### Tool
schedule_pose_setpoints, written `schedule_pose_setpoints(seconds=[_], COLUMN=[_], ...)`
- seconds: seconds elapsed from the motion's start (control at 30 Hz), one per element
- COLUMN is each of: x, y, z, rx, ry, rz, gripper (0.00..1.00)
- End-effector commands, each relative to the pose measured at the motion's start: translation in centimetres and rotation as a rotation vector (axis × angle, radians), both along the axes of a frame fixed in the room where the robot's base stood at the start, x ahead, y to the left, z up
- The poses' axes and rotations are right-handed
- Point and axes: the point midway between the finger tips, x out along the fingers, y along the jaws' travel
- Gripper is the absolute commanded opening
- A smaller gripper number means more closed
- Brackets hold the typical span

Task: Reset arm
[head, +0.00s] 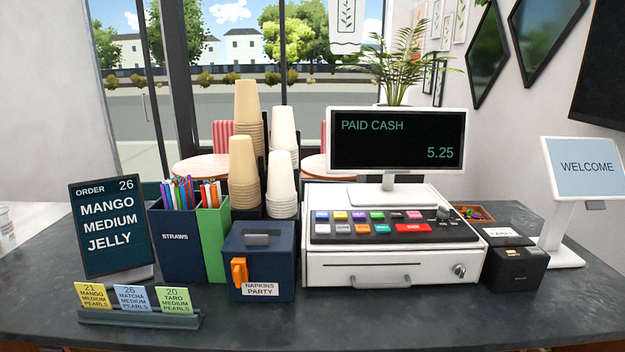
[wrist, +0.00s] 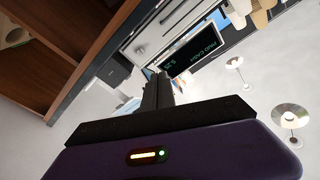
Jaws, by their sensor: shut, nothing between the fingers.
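My gripper (wrist: 160,77) shows only in the wrist view, where its dark fingers are together with nothing held between them. It points toward a dark screen (wrist: 194,47) reading PAID CASH 5.25, which appears tilted. The same screen stands on the register in the head view (head: 397,138). The gripper is apart from everything in view. My arm does not show in the head view.
The counter's front strip is mostly clear. A wooden shelf (wrist: 90,35) is at left in the wrist view.

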Motion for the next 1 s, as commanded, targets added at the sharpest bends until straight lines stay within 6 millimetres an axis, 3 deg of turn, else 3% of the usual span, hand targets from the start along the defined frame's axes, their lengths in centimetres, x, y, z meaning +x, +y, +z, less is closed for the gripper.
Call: schedule_pose_setpoints(seconds=[0.03, 0.2, 0.6, 0.8, 1.0], x=[-2.4, -8.9, -22.1, -26.2, -27.4], y=[0.6, 2.2, 5.4, 5.9, 6.1], z=[-0.5, -0.8, -0.3, -1.3, -2.0], rx=[-0.058, -0.241, -0.489, -0.491, -0.488], ry=[0.025, 0.086, 0.272, 0.376, 0.41], rz=[-0.002, 0.004, 0.095, 0.143, 0.159], gripper=[0.0, 0.0, 0.0, 0.0, 0.0])
